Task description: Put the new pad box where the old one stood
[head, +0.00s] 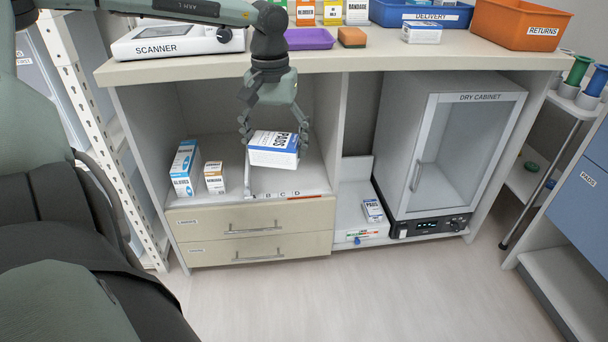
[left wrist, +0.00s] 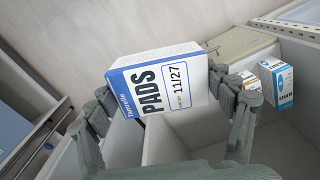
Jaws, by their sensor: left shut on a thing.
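A white and blue pad box (head: 273,149), printed PADS, is held in my left gripper (head: 273,138), in front of the left shelf opening. In the left wrist view the same pad box (left wrist: 158,88) shows the date 11/27 and sits tilted between the two fingers of my left gripper (left wrist: 165,100). The box appears to be above the shelf board; the gap under it is hard to judge. A second pad box (head: 372,210) stands on the low shelf left of the dry cabinet. My right gripper is not in view.
Two blue-white and brown-white boxes (head: 185,168) (head: 214,177) stand at the shelf's left. The shelf edge (head: 283,195) carries letter labels. A thin divider (head: 248,175) stands near the held box. The dry cabinet (head: 450,150) is at right. The counter holds a delivery tray (head: 385,12) and returns bin (head: 520,25).

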